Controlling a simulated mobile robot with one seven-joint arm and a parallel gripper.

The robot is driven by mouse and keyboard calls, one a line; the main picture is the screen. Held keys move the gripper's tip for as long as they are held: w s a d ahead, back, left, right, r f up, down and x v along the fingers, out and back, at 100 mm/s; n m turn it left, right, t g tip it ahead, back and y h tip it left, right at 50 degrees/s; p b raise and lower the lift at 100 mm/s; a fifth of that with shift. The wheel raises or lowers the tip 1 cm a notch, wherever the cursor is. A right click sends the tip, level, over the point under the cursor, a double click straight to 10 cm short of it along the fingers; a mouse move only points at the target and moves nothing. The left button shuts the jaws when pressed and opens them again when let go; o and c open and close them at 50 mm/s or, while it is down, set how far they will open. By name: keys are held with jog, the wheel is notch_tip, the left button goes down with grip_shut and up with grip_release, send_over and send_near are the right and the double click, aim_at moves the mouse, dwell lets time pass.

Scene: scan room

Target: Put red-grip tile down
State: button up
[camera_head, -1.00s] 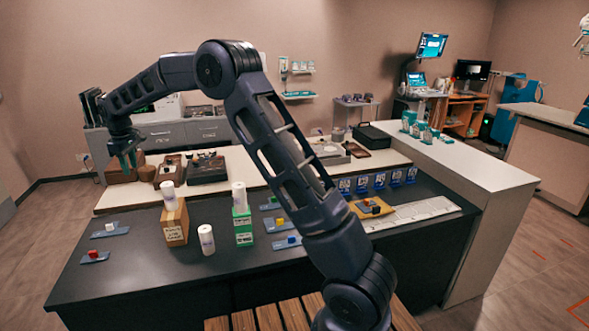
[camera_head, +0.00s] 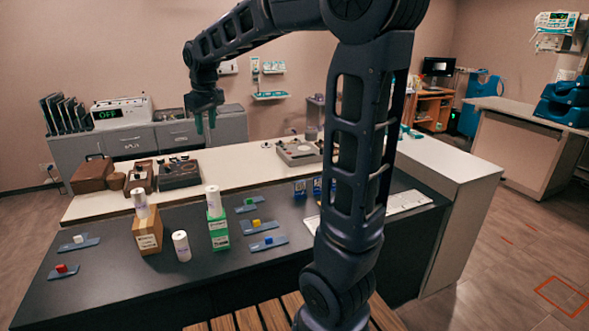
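The red-grip tile (camera_head: 61,271), a flat blue plate with a small red block on it, lies on the dark counter (camera_head: 110,290) at the front left. My gripper (camera_head: 204,122) is up above the back of the worktop, far from that tile. Its two teal fingers point down and look apart, with nothing seen between them. Similar tiles lie on the counter: one with a white grip (camera_head: 79,241) behind the red one, and ones with green (camera_head: 249,204), yellow (camera_head: 257,225) and blue (camera_head: 268,242) grips near the middle.
An orange box (camera_head: 147,236) and a green box (camera_head: 219,236) with white cylinders on top stand mid-counter, with a white cylinder (camera_head: 181,246) between them. Brown and black trays (camera_head: 180,174) sit on the pale back ledge. My arm hides the right part of the counter.

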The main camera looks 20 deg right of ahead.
jog(key=s+d+f+m+t, duration=0.1)
jog(key=s+d+f+m, duration=0.2)
jog(key=s+d, duration=0.6)
jog(key=s+d+f+m, duration=0.4)
jog(key=s+d, duration=0.6)
jog(key=s, duration=0.6)
jog(key=shift+f+t+h, duration=0.25)
jog(key=shift+t+h, duration=0.05)
jog(key=shift+t, duration=0.1)
